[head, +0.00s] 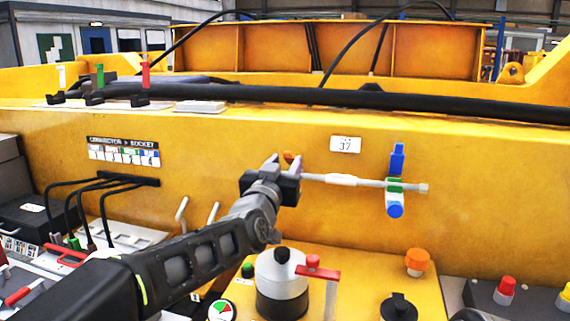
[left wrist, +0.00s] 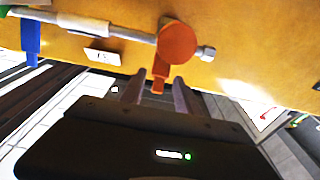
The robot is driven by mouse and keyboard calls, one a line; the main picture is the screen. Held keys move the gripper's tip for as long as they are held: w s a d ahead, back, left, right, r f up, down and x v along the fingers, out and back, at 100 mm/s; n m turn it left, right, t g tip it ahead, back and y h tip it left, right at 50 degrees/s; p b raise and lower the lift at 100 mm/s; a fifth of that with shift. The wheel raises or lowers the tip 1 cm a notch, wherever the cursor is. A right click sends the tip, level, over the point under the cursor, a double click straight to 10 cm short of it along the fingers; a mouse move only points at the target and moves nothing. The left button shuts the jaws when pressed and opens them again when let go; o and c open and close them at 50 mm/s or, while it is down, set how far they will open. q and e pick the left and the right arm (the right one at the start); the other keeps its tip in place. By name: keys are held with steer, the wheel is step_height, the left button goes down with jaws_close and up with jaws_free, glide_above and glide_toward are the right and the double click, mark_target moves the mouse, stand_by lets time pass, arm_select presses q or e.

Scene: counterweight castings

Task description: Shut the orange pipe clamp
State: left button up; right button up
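The orange pipe clamp (left wrist: 177,42) sits on a pale horizontal pipe (left wrist: 105,27) near its end in the left wrist view. It has a round orange face and a short tab (left wrist: 158,80). In the head view only a small orange part (head: 290,157) shows, and my gripper hides the rest. I cannot tell whether the clamp is open or shut. My left gripper (head: 284,162) is at the clamp. In the left wrist view its fingers (left wrist: 156,90) are apart, one on each side of the tab, with gaps visible. My right gripper is not in view.
A blue clamp (head: 397,160) with a green band sits further right on the pipe, before the yellow wall. Below stand a panel with an orange knob (head: 417,261), a white and black dial (head: 282,285) and a red-topped lever (head: 318,268). Black cables (head: 90,195) hang at left.

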arm_select(q)
steer(key=shift+r, duration=0.1)
steer(key=v, duration=0.7)
steer(key=shift+s+b, duration=0.35)
steer(key=shift+b, duration=0.1)
steer(key=shift+a, duration=0.1)
